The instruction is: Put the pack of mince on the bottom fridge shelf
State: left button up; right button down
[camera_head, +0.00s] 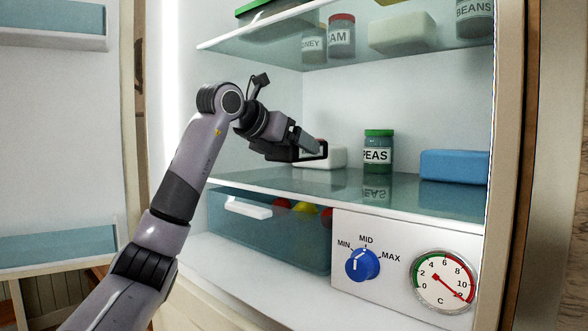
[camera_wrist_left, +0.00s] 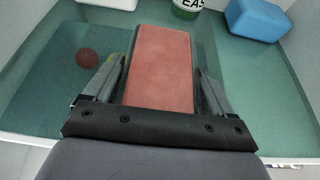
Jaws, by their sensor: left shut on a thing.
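The pack of mince (camera_wrist_left: 160,68), a reddish block, lies between the two fingers of my left gripper in the left wrist view. My left gripper (camera_head: 318,150) is shut on it and reaches into the fridge above the lower glass shelf (camera_head: 350,188). In the head view the gripper hides most of the pack. I cannot tell whether the pack touches the shelf. My right gripper is not in view.
A white block (camera_head: 332,158), a peas jar (camera_head: 377,152) and a blue box (camera_head: 455,166) stand on the lower shelf. An upper shelf (camera_head: 350,52) holds jars and packs. Below are a drawer (camera_head: 265,238) and a control panel with a blue knob (camera_head: 362,264).

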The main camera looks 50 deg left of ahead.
aim_at(292, 184)
pick_arm(q)
jog(key=shift+f+b, duration=0.6)
jog(key=shift+f, duration=1.75)
jog(key=o, duration=1.1)
jog(key=shift+f, duration=0.15)
jog(key=shift+o, duration=0.2)
jog(key=shift+r, duration=0.25)
jog(key=b+v, duration=0.1)
jog(key=v, duration=1.1)
jog(key=shift+f, duration=0.1)
